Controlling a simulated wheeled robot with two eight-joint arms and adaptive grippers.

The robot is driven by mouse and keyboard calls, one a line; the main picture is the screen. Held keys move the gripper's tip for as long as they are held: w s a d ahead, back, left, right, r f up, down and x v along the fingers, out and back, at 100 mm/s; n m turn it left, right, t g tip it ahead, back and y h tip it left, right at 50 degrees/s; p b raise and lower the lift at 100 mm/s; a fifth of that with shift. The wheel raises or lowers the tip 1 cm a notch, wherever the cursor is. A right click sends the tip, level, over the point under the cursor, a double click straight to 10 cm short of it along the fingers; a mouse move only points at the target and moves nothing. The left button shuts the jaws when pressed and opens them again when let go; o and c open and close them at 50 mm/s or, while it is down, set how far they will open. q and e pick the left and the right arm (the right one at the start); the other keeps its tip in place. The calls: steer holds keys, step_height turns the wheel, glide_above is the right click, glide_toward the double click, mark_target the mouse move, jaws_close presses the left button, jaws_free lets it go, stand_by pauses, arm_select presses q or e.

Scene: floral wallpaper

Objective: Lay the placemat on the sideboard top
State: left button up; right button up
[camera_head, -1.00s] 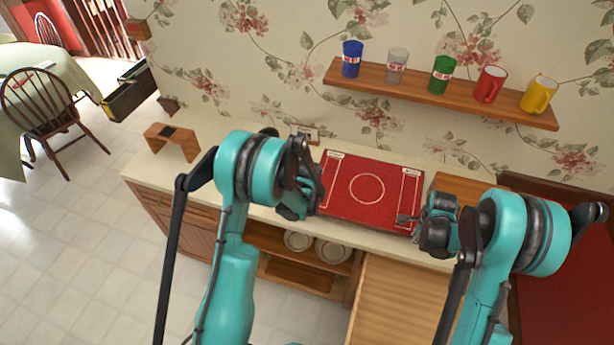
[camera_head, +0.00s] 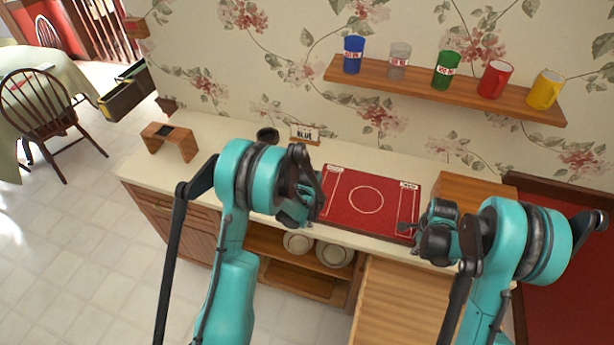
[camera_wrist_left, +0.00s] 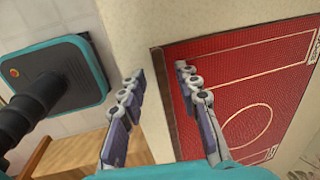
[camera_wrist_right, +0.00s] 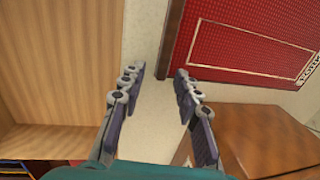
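The red placemat (camera_head: 345,222) with a pale ring and border lines lies flat on the sideboard top (camera_head: 222,138). My left gripper (camera_head: 316,208) is at its left edge and partly hidden by its own arm. My right gripper (camera_head: 412,228) is near the mat's front right corner.
A wooden box (camera_head: 470,190) stands right of the mat. A wooden stand (camera_head: 170,142), a dark cup (camera_head: 267,135) and a card reading BLUE (camera_head: 305,134) are on the top. A wall shelf (camera_head: 420,90) holds several cups and mugs. Plates (camera_head: 333,254) are in the open compartment below.

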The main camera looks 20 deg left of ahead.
steer(key=shift+r, duration=0.1)
arm_select(q)
step_height(320, 180, up, 12)
steer(key=s, duration=0.2)
steer(key=shift+s, duration=0.15)
arm_select(e)
step_height(320, 180, up, 12)
steer(key=s, duration=0.2)
arm_select(q)
steer(key=shift+f, duration=0.1)
stand_by(0.4)
